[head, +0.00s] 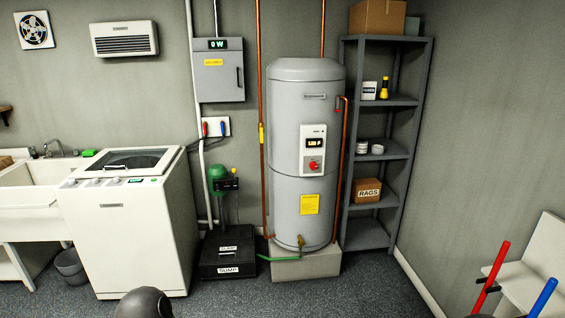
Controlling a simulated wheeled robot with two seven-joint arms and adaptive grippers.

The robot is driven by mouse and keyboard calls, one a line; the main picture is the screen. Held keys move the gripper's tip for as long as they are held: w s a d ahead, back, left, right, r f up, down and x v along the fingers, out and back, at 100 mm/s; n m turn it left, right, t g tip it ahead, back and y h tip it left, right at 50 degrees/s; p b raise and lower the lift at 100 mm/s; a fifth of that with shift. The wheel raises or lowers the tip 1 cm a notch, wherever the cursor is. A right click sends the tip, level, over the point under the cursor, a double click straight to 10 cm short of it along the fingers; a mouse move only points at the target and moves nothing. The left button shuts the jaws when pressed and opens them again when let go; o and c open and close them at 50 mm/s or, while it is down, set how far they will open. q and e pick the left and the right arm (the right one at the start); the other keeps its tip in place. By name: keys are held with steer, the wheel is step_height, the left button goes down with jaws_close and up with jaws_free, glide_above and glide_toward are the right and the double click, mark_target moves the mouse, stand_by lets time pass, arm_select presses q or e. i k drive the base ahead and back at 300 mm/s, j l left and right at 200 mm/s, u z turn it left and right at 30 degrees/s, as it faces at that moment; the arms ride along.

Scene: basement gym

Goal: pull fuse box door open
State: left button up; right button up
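The fuse box (211,88) is a grey metal box on the back wall, left of the water heater. A small display reading "0 W" sits at its top and a yellow label is on its front. A dark vertical handle (238,77) is near the right edge of its door, and the door looks closed. Neither of my grippers can be made out. A dark rounded part, likely of my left arm, shows at the bottom edge, far from the box.
A white washing machine (130,245) stands at left beside a sink. The black sump box (228,262) is on the floor below the fuse box. The grey water heater (283,130) and a shelf rack (366,230) stand to the right. The carpet in front is open.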

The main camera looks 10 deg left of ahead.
mark_target(219, 76)
steer(key=i+j+u, duration=0.3)
steer(key=i, duration=0.3)
steer(key=i+j+u, duration=0.3)
steer(key=i, duration=0.35)
steer(key=i+l+u, duration=0.1)
steer(key=i+u, duration=0.15)
steer(key=i, duration=0.4)
